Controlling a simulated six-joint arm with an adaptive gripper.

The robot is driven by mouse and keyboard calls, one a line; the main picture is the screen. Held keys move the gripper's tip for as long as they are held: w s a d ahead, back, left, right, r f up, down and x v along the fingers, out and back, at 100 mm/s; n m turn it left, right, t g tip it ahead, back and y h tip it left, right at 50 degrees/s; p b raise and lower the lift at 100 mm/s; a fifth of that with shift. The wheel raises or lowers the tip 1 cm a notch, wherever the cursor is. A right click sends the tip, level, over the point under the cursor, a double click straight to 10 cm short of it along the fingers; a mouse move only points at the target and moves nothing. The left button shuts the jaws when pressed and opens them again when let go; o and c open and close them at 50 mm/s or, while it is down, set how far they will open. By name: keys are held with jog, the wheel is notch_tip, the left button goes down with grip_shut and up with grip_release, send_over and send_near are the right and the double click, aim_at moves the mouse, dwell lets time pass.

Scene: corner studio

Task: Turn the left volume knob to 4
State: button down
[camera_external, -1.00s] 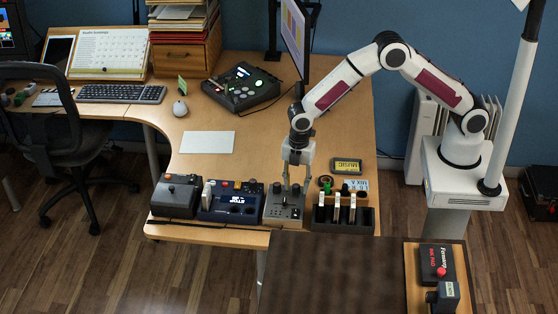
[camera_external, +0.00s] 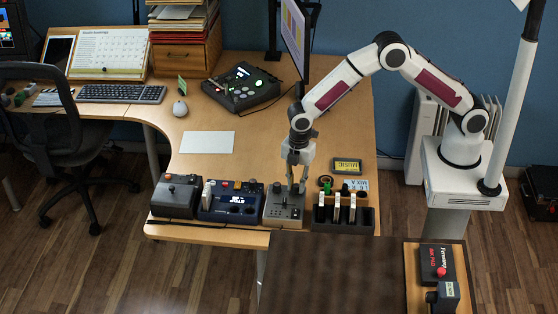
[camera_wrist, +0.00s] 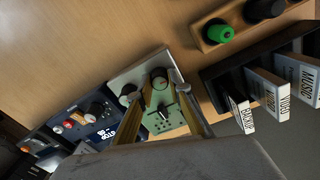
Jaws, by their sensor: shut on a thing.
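A grey control box (camera_external: 284,214) stands at the front of the desk, with two dark knobs and a slider. It also shows in the wrist view (camera_wrist: 160,124). In the wrist view my gripper (camera_wrist: 163,85) has a finger on each side of one round knob (camera_wrist: 159,76) and is shut on it. The other knob (camera_wrist: 128,90) stands free to the left in that view. In the outside view my gripper (camera_external: 296,190) points down at the box's right-hand knob, which the fingers mostly hide. I cannot read the knob's number.
A blue console (camera_external: 230,214) with a lit display stands close on the left. A black rack (camera_external: 343,224) of upright labelled cards stands close on the right. The desk behind the box is largely clear.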

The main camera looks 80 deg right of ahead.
aim_at(296, 186)
jog(key=m, duration=1.1)
jog(key=shift+w+m, duration=0.1)
jog(key=shift+m, duration=0.2)
dwell(0.3)
jog(key=c, duration=1.8)
grip_release()
jog(key=shift+c, duration=0.2)
jog(key=shift+r, duration=0.15)
jog(key=shift+a+r, duration=0.15)
jog(key=shift+r, duration=3.5)
